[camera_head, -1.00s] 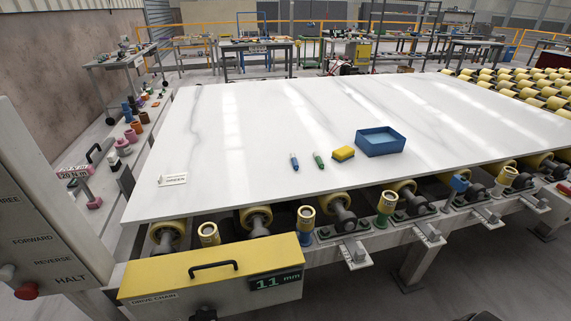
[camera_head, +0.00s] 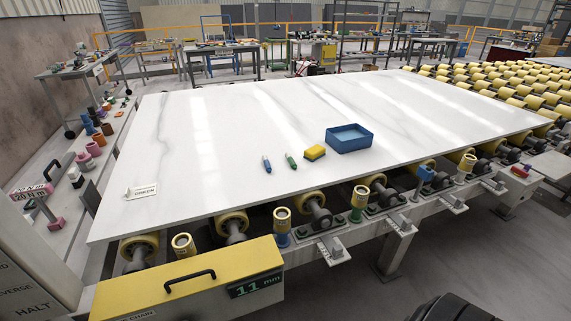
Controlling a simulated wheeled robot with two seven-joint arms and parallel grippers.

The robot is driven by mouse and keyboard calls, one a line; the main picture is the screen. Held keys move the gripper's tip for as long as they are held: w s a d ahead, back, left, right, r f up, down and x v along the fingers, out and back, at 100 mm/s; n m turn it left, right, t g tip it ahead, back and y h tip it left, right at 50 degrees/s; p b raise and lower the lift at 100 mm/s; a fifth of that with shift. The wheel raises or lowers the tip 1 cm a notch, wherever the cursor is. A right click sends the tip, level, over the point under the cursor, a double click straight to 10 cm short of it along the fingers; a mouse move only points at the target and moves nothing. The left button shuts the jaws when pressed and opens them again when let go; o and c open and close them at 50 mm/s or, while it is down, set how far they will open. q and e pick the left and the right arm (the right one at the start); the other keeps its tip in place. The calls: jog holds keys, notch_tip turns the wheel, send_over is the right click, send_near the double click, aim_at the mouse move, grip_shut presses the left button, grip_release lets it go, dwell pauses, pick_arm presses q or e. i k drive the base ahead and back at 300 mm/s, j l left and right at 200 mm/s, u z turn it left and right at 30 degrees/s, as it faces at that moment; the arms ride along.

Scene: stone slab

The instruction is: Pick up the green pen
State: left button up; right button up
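The green pen (camera_head: 291,161) lies on the white stone slab (camera_head: 230,135), near the slab's front edge. A blue pen (camera_head: 267,164) lies just to its left, apart from it. A yellow sponge-like block (camera_head: 315,152) lies just to its right. Neither of my grippers shows in the head view.
A blue open box (camera_head: 349,138) stands on the slab right of the yellow block. A small white sign (camera_head: 141,191) stands at the slab's left front. Yellow rollers and a yellow-topped drive box (camera_head: 188,278) lie along the front edge. The slab's back and left are mostly clear.

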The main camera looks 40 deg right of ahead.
aim_at(291, 162)
jog(key=z, duration=1.55)
jog(key=l, duration=0.2)
